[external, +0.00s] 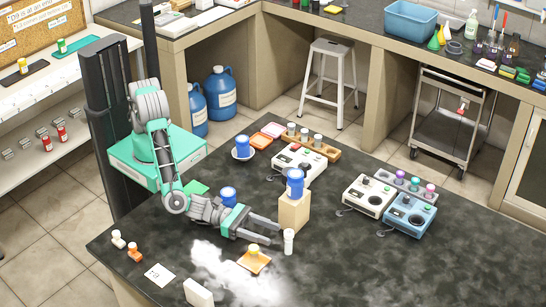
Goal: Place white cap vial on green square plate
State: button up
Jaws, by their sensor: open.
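A white cap vial (289,242) stands upright on the dark bench, in front of a wooden block. My gripper (278,234) is low over the bench, open, its fingers pointing right toward this vial. The fingertips are just left of the vial; I cannot tell whether they touch it. Nothing shows between the fingers. A green square plate (196,187) lies on the bench behind my arm, left of a blue jar, and is partly hidden by the arm.
A blue jar (295,186) stands on the wooden block (293,212). Another blue jar (228,196) stands close behind my gripper. An orange plate (255,264) with a yellow-topped item lies in front, beside white spilled powder (215,270). Small vials (118,239) stand at front left.

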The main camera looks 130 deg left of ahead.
aim_at(289, 240)
jog(key=w, duration=0.2)
jog(key=w+a+p, duration=0.1)
jog(key=w, duration=0.4)
jog(key=shift+w+a+r, duration=0.1)
jog(key=shift+w+a, duration=0.1)
jog(key=shift+w, duration=0.05)
jog(key=shift+c, duration=0.3)
grip_shut()
